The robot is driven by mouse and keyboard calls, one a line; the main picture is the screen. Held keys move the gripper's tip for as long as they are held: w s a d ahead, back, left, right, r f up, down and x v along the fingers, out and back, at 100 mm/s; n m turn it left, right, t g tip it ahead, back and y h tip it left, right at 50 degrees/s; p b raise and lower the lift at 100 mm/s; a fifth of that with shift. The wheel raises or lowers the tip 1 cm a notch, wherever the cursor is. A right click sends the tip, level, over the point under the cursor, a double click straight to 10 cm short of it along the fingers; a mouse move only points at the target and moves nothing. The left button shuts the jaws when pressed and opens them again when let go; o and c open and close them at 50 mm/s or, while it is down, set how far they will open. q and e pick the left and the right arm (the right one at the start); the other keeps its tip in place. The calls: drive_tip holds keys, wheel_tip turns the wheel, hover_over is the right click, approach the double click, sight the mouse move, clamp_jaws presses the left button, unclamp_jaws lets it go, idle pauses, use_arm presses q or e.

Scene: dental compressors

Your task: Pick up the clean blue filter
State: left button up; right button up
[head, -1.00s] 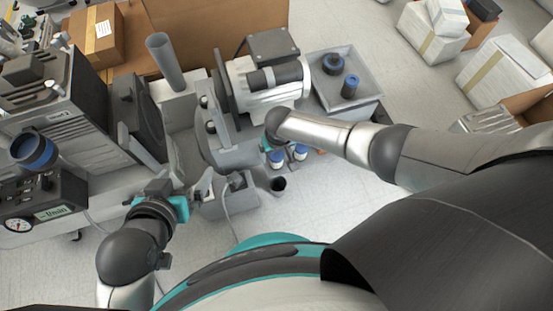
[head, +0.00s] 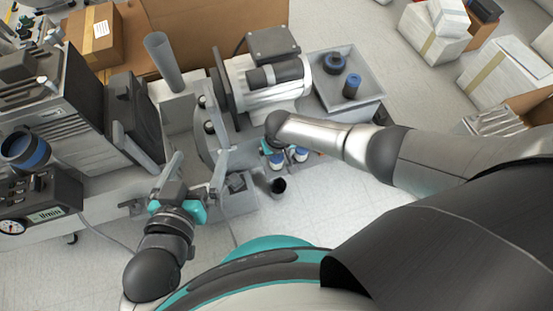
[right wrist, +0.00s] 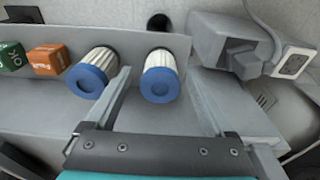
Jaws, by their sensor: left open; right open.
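Two white pleated filters with blue end caps lie side by side in the right wrist view. The right one (right wrist: 160,78) is between the spread fingers of my right gripper (right wrist: 160,76), with room on each side. The left one (right wrist: 94,72) is just outside the left finger and looks slightly creamier. Both blue caps also show in the head view, the left (head: 276,160) and the right (head: 301,154), below my right forearm, which hides most of that gripper. My left gripper (head: 197,168) is open and empty, near the grey bracket.
An orange box (right wrist: 48,59) and a green box (right wrist: 12,58) stand left of the filters. A grey block with a socket (right wrist: 245,45) is at the right. A grey tray (head: 368,103) holds two dark, blue-topped parts. A dark cup (head: 278,186) stands near the filters.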

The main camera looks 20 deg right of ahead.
clamp_jaws()
idle(0.5)
drive_tip(key=shift+r, duration=0.1)
